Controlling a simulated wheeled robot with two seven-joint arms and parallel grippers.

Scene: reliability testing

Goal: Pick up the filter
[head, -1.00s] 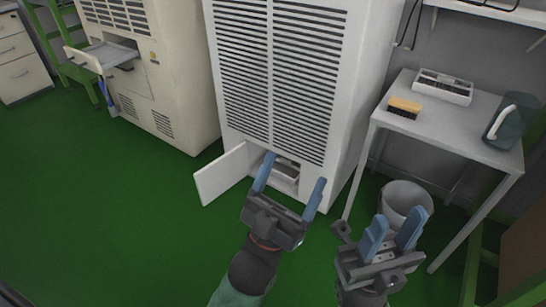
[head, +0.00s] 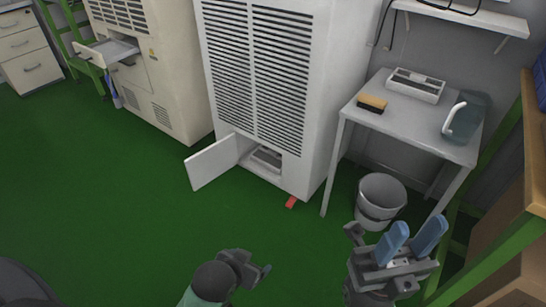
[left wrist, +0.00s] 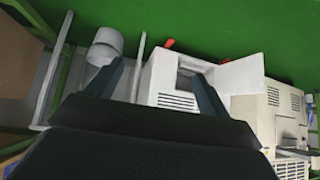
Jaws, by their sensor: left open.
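A pale, flat, framed piece that may be the filter (head: 266,158) lies in the low opening of the tall white louvred cabinet (head: 262,85). The opening's small white door (head: 213,162) stands swung out to the left. The opening also shows in the left wrist view (left wrist: 187,68), its inside too small to read. A similar white framed block (head: 415,85) lies on the side table; I cannot tell which is the filter. My left gripper (left wrist: 157,86) is open and empty, well short of the cabinet. My right gripper (head: 413,232) is empty, fingers apart, at lower right.
The side table (head: 405,118) also holds a yellow brush (head: 371,103) and a jug (head: 465,118). A grey bucket (head: 380,200) stands below it. A small red piece (head: 291,202) is at the cabinet's foot. Green floor is clear at left. A green-framed shelf (head: 500,190) bounds the right.

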